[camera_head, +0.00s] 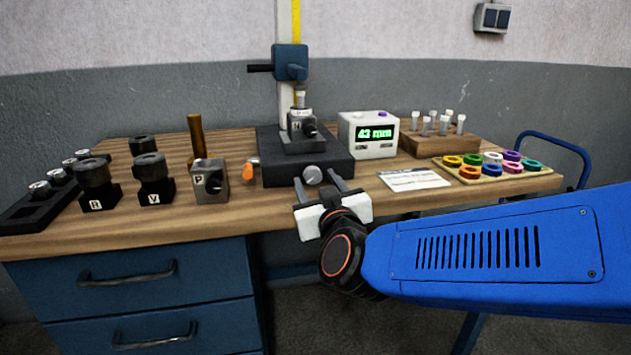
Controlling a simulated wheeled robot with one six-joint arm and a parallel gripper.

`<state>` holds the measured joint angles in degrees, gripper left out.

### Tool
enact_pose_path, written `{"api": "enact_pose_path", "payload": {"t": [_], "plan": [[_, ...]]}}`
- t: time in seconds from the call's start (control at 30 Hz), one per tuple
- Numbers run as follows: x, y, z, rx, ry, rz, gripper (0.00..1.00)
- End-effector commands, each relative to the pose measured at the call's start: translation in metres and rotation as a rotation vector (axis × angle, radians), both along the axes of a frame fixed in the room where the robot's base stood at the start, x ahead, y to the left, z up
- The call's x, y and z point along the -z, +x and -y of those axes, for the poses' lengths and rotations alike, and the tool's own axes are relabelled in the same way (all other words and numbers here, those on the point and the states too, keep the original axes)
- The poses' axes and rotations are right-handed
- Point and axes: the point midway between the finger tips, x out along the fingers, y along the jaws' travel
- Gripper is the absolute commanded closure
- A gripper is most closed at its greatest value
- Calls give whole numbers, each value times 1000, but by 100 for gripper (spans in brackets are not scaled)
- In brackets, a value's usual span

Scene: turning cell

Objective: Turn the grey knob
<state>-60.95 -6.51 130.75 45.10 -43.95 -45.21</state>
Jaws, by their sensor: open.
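The grey knob (312,174) is a round silver knob on the front face of the black stand base (275,165), near the table's front edge. My gripper (317,181) is open, with its two dark fingers pointing at the base. One finger shows to the left of the knob and one to the right. The knob appears between the fingertips, with no clear contact. I cannot tell how far along the knob the fingers reach.
An orange knob (249,170) sticks out at the base's left side. A white display box (366,136) reading 43 mm stands right of the stand. A paper card (413,180) lies near the front edge. Block P (209,181) stands left. Coloured rings (491,163) sit on a board at right.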

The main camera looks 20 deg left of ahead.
Motion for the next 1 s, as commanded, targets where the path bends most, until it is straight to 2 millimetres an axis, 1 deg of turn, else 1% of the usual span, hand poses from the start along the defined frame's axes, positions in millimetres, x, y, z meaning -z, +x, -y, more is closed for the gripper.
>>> {"api": "enact_pose_path", "payload": {"t": [0.03, 0.17, 0.47, 0.5, 0.57, 0.6, 0.63, 0.87, 1.0], "plan": [[0, 4, -2, 1, 0, 0, 51], [0, 9, -5, 1, 1, 0, 51], [0, 10, -6, 0, 1, -1, 51], [0, 10, -6, 0, 1, -1, 60], [0, 10, -6, 0, 1, -1, 75], [0, 10, -6, 0, 1, -1, 84], [0, 10, -6, 0, 1, -1, 91], [0, 10, -6, 0, 9, -5, 92], [0, 10, -6, 0, 41, -25, 92]]}}
